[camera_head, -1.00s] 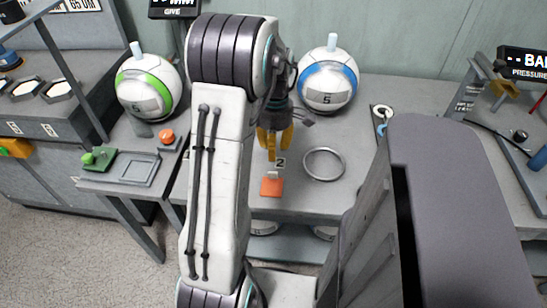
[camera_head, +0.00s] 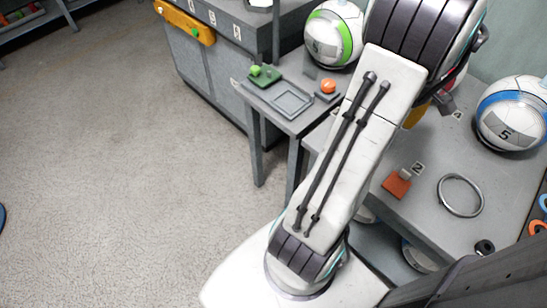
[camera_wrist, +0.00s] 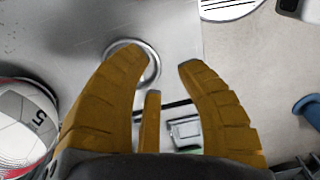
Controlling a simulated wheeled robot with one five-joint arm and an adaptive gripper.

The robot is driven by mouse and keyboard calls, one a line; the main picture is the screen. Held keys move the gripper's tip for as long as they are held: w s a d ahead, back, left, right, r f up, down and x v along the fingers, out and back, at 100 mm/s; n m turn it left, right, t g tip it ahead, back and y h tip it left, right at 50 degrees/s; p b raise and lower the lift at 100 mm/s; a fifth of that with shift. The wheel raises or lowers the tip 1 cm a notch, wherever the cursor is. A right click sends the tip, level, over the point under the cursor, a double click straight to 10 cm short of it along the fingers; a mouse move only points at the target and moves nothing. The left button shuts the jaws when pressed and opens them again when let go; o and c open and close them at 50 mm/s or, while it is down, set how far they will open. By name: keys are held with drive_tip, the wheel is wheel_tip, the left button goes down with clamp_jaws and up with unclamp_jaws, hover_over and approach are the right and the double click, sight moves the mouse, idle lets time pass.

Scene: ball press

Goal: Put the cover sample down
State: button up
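My gripper (camera_wrist: 162,62) shows in the wrist view with its yellow fingers apart and nothing visible between them. In the head view my arm mostly hides it; only a bit of yellow finger (camera_head: 416,113) shows above the bench. No thing is clearly recognisable as the cover sample. An orange-red square piece (camera_head: 396,185) with a small grey part lies on the bench beside the number 2 label (camera_head: 417,168). A metal ring (camera_head: 460,195) lies to its right; one finger partly covers it in the wrist view (camera_wrist: 155,72).
The side table holds a grey square tray (camera_head: 285,100), a green plate with knob (camera_head: 264,76) and an orange button (camera_head: 328,86). Balls banded green (camera_head: 333,35) and blue (camera_head: 511,112) stand behind. A red-marked ball (camera_wrist: 25,120) is close to my gripper. Open floor lies left.

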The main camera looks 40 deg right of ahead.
drive_tip(key=w+a+r+h, duration=0.1)
drive_tip(key=w+a+r, duration=0.3)
drive_tip(key=w+a, duration=1.15)
drive_tip(key=s+a+t, duration=0.1)
drive_tip(key=s+a, duration=0.1)
drive_tip(key=a, duration=0.8)
drive_tip(key=s+a+t, duration=0.1)
drive_tip(key=s+a, duration=0.1)
drive_tip(key=a, duration=0.8)
drive_tip(key=shift+s+m+t+y, duration=0.2)
drive_tip(key=shift+m+t+y, duration=0.1)
drive_tip(key=shift+m+t, duration=0.1)
